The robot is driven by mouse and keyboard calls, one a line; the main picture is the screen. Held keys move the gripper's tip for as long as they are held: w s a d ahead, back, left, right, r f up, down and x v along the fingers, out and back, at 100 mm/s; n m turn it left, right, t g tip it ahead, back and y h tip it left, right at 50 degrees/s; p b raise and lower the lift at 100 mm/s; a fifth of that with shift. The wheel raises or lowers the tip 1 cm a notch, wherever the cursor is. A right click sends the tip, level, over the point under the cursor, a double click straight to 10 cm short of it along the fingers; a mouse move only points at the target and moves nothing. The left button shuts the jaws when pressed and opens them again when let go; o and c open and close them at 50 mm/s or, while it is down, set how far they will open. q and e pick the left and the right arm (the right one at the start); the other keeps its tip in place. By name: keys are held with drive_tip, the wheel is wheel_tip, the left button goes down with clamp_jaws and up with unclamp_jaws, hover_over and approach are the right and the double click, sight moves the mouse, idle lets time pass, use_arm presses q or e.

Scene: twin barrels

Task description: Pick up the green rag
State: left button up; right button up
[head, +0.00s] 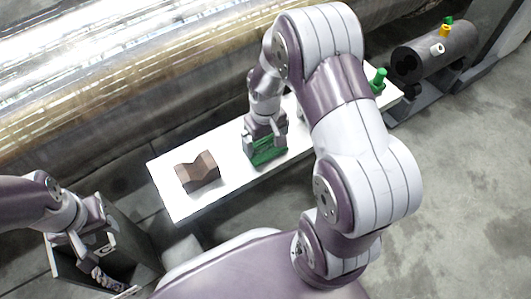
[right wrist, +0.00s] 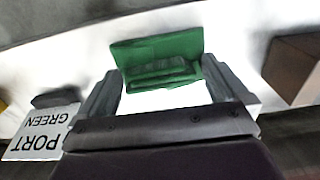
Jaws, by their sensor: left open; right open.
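The green rag (head: 268,152) lies folded on the white table (head: 228,190), right of the brown notched block. My right gripper (head: 265,138) is directly over it, pointing down. In the right wrist view the rag (right wrist: 155,50) shows just beyond and between the fingertips of my right gripper (right wrist: 162,82). The jaws are open, with white table surface visible between them; whether a finger touches the rag I cannot tell. My left gripper (head: 92,246) is open and empty at the lower left, over a dark open bin (head: 140,250).
The brown notched block (head: 198,174) stands on the table's left part. A green peg (head: 379,79) is near its far right end. A black barrel (head: 440,52) with colored plugs stands beyond. A "PORT GREEN" label (right wrist: 40,135) shows in the wrist view.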

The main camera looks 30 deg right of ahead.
sight(266, 140)
use_arm(q)
drive_tip(key=shift+r, duration=0.15)
use_arm(e)
drive_tip(key=shift+r, duration=0.15)
drive_tip(key=shift+c, duration=0.3)
drive_tip(key=c, duration=1)
wheel_tip(266, 140, up, 5)
drive_tip(key=p, duration=0.4)
use_arm(q)
wheel_tip(266, 140, up, 11)
drive_tip(key=p, duration=0.7)
use_arm(e)
drive_tip(key=shift+s+a+r, duration=0.4)
drive_tip(key=shift+s+r, duration=0.6)
drive_tip(key=shift+s, duration=0.9)
drive_tip(key=shift+s+a+r, duration=0.35)
drive_tip(key=shift+s+r, duration=0.65)
drive_tip(key=shift+s, duration=0.9)
drive_tip(key=shift+s+a+r, duration=0.4)
drive_tip(key=shift+s+r, duration=0.6)
drive_tip(key=shift+s, duration=0.9)
